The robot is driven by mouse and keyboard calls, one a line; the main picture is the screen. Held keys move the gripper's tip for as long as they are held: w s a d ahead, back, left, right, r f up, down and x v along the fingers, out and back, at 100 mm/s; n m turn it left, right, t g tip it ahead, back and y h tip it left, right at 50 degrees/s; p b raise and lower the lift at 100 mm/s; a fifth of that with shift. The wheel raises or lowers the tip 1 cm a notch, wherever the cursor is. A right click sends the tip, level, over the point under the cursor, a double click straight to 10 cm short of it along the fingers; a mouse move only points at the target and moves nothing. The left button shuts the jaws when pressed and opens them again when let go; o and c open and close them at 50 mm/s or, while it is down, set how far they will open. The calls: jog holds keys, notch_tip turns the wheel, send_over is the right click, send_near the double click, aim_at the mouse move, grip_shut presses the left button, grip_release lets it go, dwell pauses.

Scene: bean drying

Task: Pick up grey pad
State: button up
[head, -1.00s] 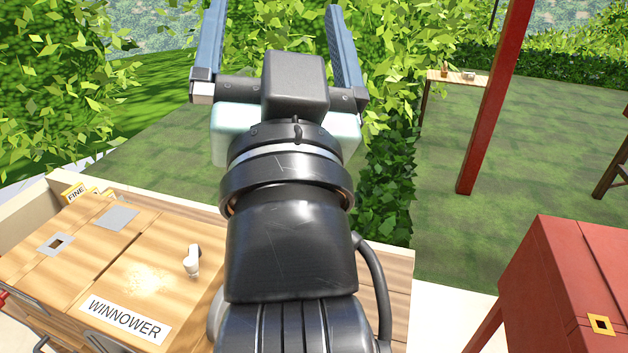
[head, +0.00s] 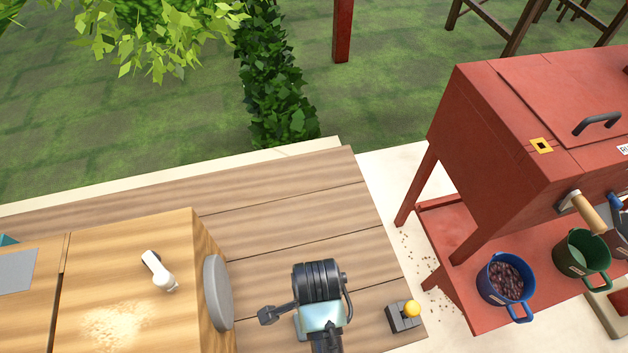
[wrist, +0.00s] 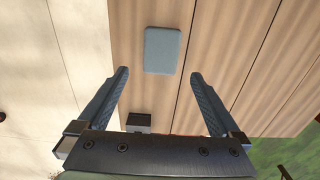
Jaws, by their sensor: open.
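The grey pad (wrist: 163,48) shows in the wrist view as a blue-grey rounded rectangle lying flat on the wooden boards. My gripper (wrist: 159,72) is open, with one finger on each side of the pad's near edge in the picture. The fingers look apart from the pad, and nothing is between them. The height above the boards is hard to tell. In the head view my gripper (head: 300,318) points down over the boards beside the winnower, partly hidden by my arm. I cannot make out the pad there.
The wooden winnower (head: 130,270) with a round grey disc (head: 218,293) stands left of my arm. A small box with a yellow knob (head: 405,315) sits right of it. A red machine (head: 500,150) with blue (head: 506,280) and green (head: 582,255) buckets stands further right.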

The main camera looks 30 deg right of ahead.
jog(key=f, duration=0.8)
jog(key=shift+w+a+f+b, duration=0.15)
jog(key=shift+a+f+b, duration=0.05)
jog(key=shift+f+b, duration=0.2)
jog(key=c, duration=1.2)
notch_tip(320, 180, up, 10)
jog(key=shift+r+p, duration=0.1)
jog(key=shift+p, duration=0.6)
